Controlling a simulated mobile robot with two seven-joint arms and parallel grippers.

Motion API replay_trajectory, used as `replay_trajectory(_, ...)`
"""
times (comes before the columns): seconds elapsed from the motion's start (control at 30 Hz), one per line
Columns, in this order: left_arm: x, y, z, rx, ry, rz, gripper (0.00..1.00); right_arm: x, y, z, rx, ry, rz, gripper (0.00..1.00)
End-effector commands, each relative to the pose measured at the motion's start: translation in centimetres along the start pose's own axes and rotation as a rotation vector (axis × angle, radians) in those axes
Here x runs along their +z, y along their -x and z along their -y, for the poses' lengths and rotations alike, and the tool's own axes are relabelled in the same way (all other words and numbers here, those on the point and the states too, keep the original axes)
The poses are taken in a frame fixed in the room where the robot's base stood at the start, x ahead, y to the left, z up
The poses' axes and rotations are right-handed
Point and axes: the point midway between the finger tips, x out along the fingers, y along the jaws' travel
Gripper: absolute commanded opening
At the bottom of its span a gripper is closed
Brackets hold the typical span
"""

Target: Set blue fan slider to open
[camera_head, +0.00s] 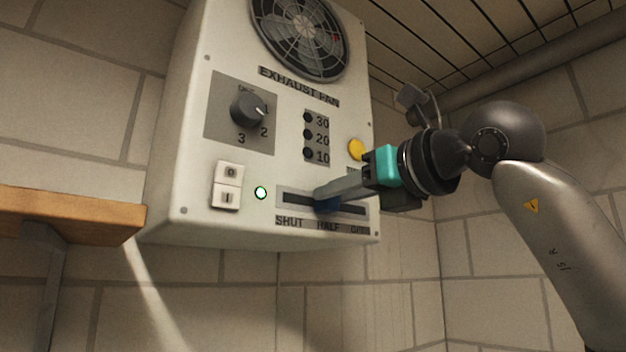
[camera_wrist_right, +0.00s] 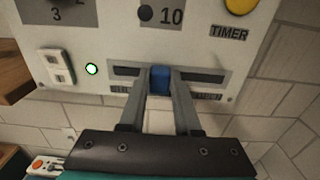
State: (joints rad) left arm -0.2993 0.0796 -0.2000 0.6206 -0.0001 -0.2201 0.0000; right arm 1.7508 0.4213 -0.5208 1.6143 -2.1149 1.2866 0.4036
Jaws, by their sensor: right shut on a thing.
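The blue fan slider (camera_wrist_right: 160,79) sits near the middle of its dark slot (camera_wrist_right: 205,76), between my right gripper's fingertips in the right wrist view. In the head view the slider (camera_head: 327,206) is mostly hidden behind the gripper and shows near the HALF label. The slot (camera_head: 296,199) has SHUT, HALF and OPEN labels below it, with OPEN at the right end. My right gripper (camera_head: 322,193) reaches in from the right and is shut on the slider; it also shows in the right wrist view (camera_wrist_right: 160,85). My left gripper is not in view.
The white exhaust fan panel (camera_head: 200,150) carries a round knob (camera_head: 248,109), a two-part switch (camera_head: 227,186), a lit green lamp (camera_head: 261,193) and a yellow timer button (camera_head: 356,150). A wooden shelf (camera_head: 70,211) stands at the left.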

Motion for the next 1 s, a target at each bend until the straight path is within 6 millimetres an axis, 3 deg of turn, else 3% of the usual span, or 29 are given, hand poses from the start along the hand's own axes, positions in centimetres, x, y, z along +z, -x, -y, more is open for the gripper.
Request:
replay_trajectory(0.03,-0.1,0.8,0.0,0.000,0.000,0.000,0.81,0.3,0.0,2.0,-0.010,-0.009,-0.001,0.00)
replay_trajectory(0.1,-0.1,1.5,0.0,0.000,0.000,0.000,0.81,0.3,0.1,4.0,-0.009,-0.008,-0.001,0.00)
replay_trajectory(0.3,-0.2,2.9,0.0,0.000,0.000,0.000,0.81,0.3,0.1,7.7,-0.005,-0.003,0.001,0.00)
replay_trajectory(0.7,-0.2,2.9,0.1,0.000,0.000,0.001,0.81,0.2,0.1,8.5,-0.006,0.000,0.007,0.00)
replay_trajectory(0.73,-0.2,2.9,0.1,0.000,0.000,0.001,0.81,0.2,0.1,8.5,-0.007,0.000,0.007,0.34)
replay_trajectory(1.0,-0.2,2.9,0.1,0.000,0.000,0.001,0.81,0.1,0.1,8.4,-0.005,-0.001,0.004,0.62)
